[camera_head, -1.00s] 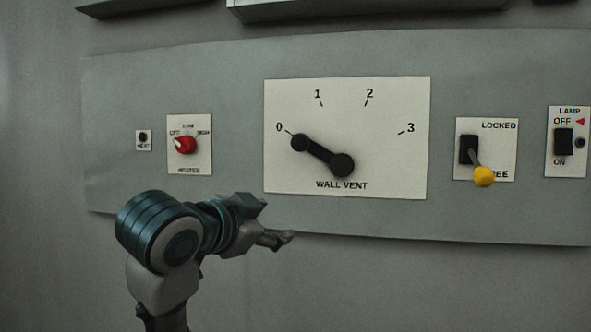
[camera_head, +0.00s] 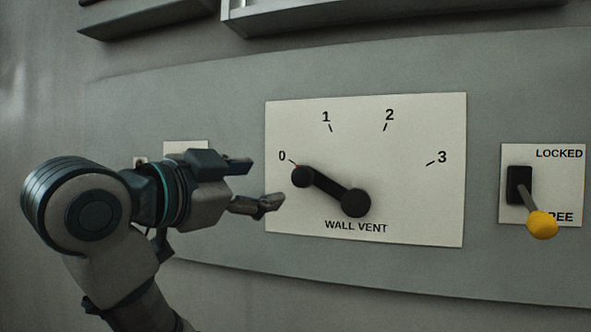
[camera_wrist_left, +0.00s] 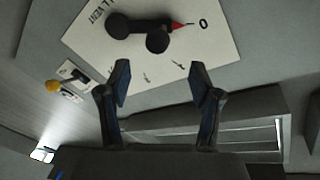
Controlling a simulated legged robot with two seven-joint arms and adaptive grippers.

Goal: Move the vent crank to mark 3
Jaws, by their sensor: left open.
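The black vent crank (camera_head: 328,189) is on the white WALL VENT plate (camera_head: 420,210). Its arm slants up left from the lower round hub to the round knob (camera_head: 302,176), and a small red tip points at mark 0. Mark 3 (camera_head: 441,157) is at the right of the plate. My left gripper (camera_head: 260,184) is open and empty, just left of the knob and apart from it. In the left wrist view the crank (camera_wrist_left: 138,25) appears beyond the two spread fingers (camera_wrist_left: 161,83). My right gripper is not in view.
A yellow-tipped lever (camera_head: 541,224) on the LOCKED/FREE plate (camera_head: 565,180) hangs down towards FREE, partly covering that word. A small white plate (camera_head: 186,148) behind my left gripper is mostly hidden. A shelf-like ledge (camera_head: 300,12) runs above the panel.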

